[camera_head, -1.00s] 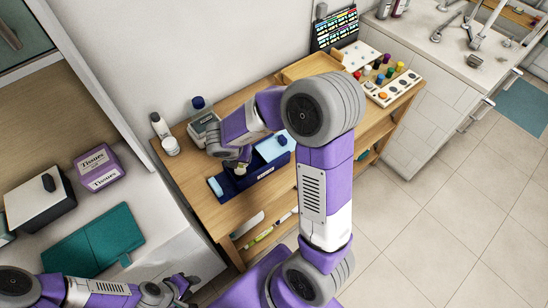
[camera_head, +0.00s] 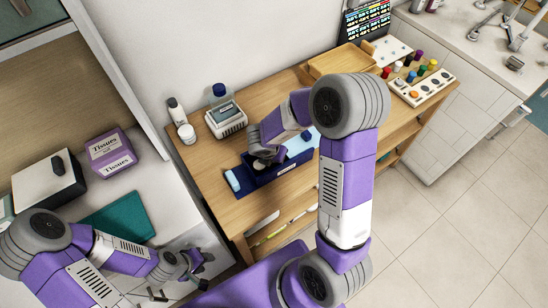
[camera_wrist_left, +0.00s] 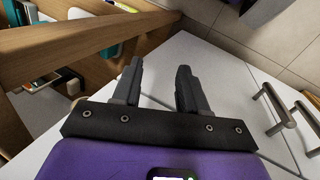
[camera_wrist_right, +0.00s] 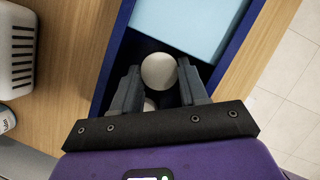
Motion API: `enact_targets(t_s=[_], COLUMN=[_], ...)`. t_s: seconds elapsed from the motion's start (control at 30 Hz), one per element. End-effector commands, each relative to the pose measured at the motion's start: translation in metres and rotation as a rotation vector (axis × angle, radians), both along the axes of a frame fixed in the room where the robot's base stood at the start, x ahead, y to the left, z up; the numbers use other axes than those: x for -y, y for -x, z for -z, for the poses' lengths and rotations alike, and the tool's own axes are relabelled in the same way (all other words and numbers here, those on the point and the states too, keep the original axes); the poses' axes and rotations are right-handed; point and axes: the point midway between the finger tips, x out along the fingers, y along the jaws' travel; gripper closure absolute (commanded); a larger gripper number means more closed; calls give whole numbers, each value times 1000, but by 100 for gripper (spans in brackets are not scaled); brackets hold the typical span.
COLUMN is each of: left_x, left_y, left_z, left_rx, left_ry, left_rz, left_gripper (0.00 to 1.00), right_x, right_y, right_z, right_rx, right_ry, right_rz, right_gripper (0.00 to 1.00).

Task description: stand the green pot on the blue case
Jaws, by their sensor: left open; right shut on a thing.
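The green pot (camera_head: 422,70) appears to be the small green piece among several coloured ones at the table's back right. The dark blue case (camera_head: 285,177) lies on the wooden table's front part, with pale blue pieces in it; its wall shows in the right wrist view (camera_wrist_right: 236,42). My right gripper (camera_head: 262,158) is down at the case. In the right wrist view its fingers (camera_wrist_right: 159,75) are shut on a white round thing (camera_wrist_right: 159,70). A second pale thing lies below, partly hidden. My left gripper (camera_wrist_left: 160,75) is open and empty, away from the table at lower left.
A wooden tray (camera_head: 340,62) and a white panel with knobs (camera_head: 422,90) stand at the back right. A grey-white device (camera_head: 226,120), a blue-capped bottle (camera_head: 219,92) and white containers (camera_head: 187,133) stand behind the case. A purple tissue box (camera_head: 111,152) is at left.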

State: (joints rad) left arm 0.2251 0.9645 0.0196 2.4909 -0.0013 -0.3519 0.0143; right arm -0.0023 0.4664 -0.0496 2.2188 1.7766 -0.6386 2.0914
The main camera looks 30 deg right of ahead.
Motion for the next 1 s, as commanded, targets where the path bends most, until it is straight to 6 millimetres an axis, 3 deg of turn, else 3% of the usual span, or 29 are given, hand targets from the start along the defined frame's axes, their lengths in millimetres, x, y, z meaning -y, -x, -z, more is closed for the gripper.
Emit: enact_targets(t_s=[0.4, 0.43, 0.5, 0.83, 1.0], left_x=[0, 0, 0, 0, 0], left_y=[0, 0, 0, 0, 0], left_z=[5, 4, 3, 1, -11], left_rx=[1, 1, 0, 0, 0], left_ry=[0, 0, 0, 0, 0], left_rz=[1, 1, 0, 0, 0], left_gripper=[57, 57, 57, 57, 57], right_x=[0, 0, 0, 0, -7], right_y=[0, 0, 0, 0, 3], right_z=[6, 5, 4, 1, -22], right_rx=[1, 1, 2, 2, 7], right_ry=[0, 0, 0, 0, -1], right_rz=[0, 0, -1, -1, -1], right_gripper=[91, 54, 46, 46, 46])
